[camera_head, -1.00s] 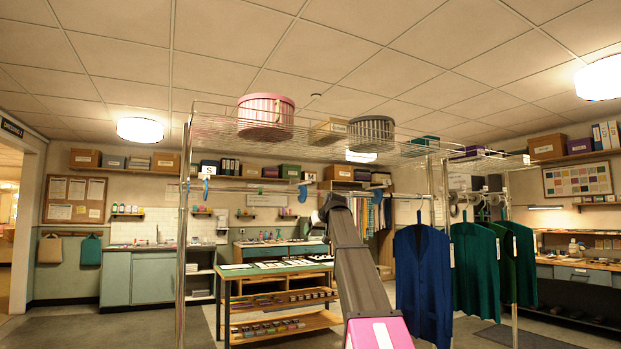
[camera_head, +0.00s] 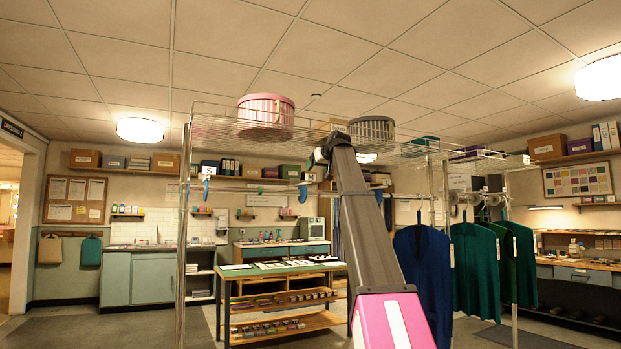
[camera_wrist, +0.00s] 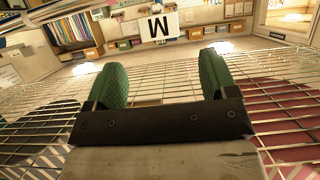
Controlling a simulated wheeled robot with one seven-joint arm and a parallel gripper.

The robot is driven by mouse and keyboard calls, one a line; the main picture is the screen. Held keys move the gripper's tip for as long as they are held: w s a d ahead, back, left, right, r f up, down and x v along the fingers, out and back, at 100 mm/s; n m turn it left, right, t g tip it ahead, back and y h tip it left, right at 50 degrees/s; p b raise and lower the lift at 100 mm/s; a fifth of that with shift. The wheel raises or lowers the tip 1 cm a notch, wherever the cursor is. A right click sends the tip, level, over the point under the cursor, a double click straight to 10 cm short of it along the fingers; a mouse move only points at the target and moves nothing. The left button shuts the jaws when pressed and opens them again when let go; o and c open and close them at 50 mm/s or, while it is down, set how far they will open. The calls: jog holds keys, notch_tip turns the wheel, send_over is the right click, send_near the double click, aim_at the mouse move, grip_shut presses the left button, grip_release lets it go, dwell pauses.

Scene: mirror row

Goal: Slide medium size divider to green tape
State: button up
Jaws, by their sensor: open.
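The medium divider is a white tag marked M (camera_head: 309,176) on the rail under the wire shelf, with a blue piece below it. In the wrist view, the M tag (camera_wrist: 158,26) appears upside down, ahead of and between my fingertips, with a visible gap. My gripper (camera_wrist: 163,66) is open and empty, with its two green-padded fingers apart. In the head view, my gripper (camera_head: 322,153) is partly hidden by my arm, near the M tag and just under the shelf. I cannot pick out the green tape for certain.
A small divider marked S (camera_head: 207,170) hangs left on the same rail. The wire shelf (camera_head: 215,124) carries a pink round box (camera_head: 265,112) and a grey round box (camera_head: 371,131). Blue garments (camera_head: 421,270) and green garments (camera_head: 475,265) hang at right.

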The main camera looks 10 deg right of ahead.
aim_at(310, 175)
jog(key=x, duration=0.8)
jog(key=c, duration=1.3)
